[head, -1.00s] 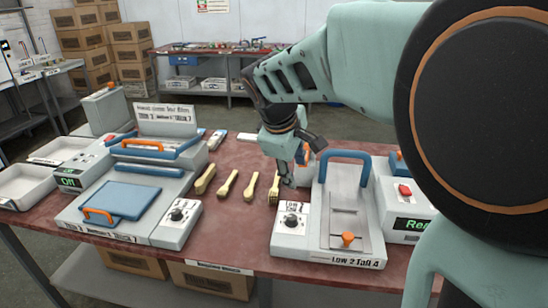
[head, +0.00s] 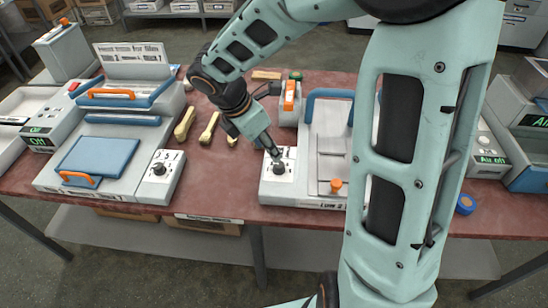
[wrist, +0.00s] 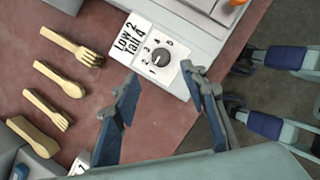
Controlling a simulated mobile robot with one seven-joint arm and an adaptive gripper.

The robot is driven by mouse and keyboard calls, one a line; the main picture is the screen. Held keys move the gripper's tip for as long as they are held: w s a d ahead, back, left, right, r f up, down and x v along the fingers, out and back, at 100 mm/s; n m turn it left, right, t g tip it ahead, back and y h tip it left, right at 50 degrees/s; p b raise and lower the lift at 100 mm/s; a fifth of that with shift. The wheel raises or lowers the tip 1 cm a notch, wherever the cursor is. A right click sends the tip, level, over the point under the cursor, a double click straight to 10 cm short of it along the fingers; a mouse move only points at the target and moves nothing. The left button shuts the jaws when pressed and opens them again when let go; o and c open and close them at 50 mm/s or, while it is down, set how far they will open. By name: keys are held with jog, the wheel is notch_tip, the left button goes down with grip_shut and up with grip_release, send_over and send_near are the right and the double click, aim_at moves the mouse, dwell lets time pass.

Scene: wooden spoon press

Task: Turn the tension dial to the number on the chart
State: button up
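The tension dial (head: 278,168) is a dark round knob on a white panel at the front left of the right-hand press (head: 325,150). In the wrist view the dial (wrist: 160,58) has numbers 1 to 5 around it; I cannot tell which one its pointer marks. The chart (wrist: 130,40) beside it reads "Low 2" and "Tall 4". My gripper (wrist: 158,78) is open and empty, its fingertips spread on either side of the dial in the wrist picture. In the head view my gripper (head: 273,150) is right by the dial; contact cannot be told.
Wooden forks and spoons (wrist: 55,95) lie left of the dial panel. A second press (head: 110,155) with its own dial (head: 160,168) stands at the left. An orange knob (head: 336,185) sits on the right press.

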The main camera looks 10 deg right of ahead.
aim_at(278, 164)
jog(key=b+x, duration=0.1)
jog(key=x, duration=0.8)
jog(key=shift+d+f+b, duration=0.1)
jog(key=shift+f+b, duration=0.2)
jog(key=shift+b, duration=0.1)
grip_shut()
jog(key=shift+w+m, duration=0.1)
jog(key=shift+m, duration=0.3)
jog(key=m+g, duration=0.1)
jog(key=m, duration=0.2)
jog(key=shift+w+m+g, duration=0.15)
jog(key=shift+m+g, duration=0.15)
jog(key=shift+w+m+g+p, duration=0.1)
jog(key=shift+m+g+p, duration=0.5)
jog(key=shift+m, duration=1.6)
jog(key=shift+g, duration=0.3)
